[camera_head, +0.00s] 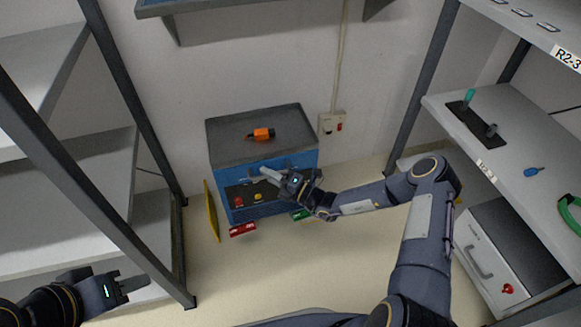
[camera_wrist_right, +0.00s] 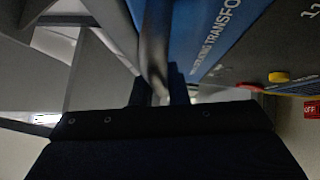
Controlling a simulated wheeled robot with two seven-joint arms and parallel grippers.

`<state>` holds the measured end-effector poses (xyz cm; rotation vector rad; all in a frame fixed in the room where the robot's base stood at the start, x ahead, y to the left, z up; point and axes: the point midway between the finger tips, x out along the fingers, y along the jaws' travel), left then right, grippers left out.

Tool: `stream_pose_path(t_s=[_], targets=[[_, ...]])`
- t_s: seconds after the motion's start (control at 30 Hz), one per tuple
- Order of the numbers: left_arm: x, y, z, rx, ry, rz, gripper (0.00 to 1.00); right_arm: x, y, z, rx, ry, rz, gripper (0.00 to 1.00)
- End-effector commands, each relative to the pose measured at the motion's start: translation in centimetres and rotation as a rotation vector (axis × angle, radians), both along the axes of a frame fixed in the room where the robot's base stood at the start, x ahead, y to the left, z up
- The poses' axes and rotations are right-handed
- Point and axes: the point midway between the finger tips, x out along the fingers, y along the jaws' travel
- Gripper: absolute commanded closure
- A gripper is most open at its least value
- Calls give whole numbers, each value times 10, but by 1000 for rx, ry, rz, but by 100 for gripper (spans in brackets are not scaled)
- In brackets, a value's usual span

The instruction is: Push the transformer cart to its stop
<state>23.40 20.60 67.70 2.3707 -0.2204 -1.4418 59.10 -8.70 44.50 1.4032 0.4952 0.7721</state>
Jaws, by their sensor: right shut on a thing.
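The transformer cart (camera_head: 230,175) is a blue box with a dark grey top, standing against the back wall. Its blue front shows in the right wrist view (camera_wrist_right: 205,40), with part of the word "TRANSFO". My right gripper (camera_head: 272,176) is at the upper front of the cart. It is shut on the grey handle bar, which runs between the fingers in the right wrist view (camera_wrist_right: 156,50). Part of the cart's lower front is hidden by my right arm. My left gripper (camera_head: 138,284) is at the lower left, away from the cart; its finger gap is unclear.
An orange object (camera_head: 261,134) lies on the cart top. A yellow panel (camera_head: 211,211) stands at the cart's left side. Red (camera_head: 242,229) and green tags are low in front. Shelves flank both sides; a wall socket (camera_head: 332,124) is behind right. The front floor is clear.

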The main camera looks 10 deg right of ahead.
Motion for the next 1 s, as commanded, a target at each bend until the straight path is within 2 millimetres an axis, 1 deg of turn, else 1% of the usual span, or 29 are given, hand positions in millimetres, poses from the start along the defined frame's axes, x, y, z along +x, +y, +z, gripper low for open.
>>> stream_pose_path(t_s=[0.03, 0.1, 0.2, 0.37, 0.63, 0.67, 0.8, 1.0], targets=[[0, 0, 6, 0, 0, 0, 64, -3, 19, 3, 6, 5, 10, 100], [0, 0, 10, 0, 0, 0, 64, -3, 36, 2, 6, 3, 8, 100], [0, 0, 12, 0, 0, 0, 64, -4, 52, 1, 3, 3, 5, 100], [0, 0, 13, 0, 0, 0, 64, -4, 63, 0, 0, 2, 1, 100], [0, 0, 13, 0, 0, 0, 64, -4, 65, 0, 0, 2, 4, 100], [0, 0, 13, 0, 0, 0, 64, -4, 65, 0, 0, 2, 4, 83], [0, 0, 13, 0, 0, 0, 64, -4, 64, 0, 1, 1, 3, 65], [0, 0, 13, 0, 0, 0, 64, -3, 63, 0, 0, 1, 0, 64]])
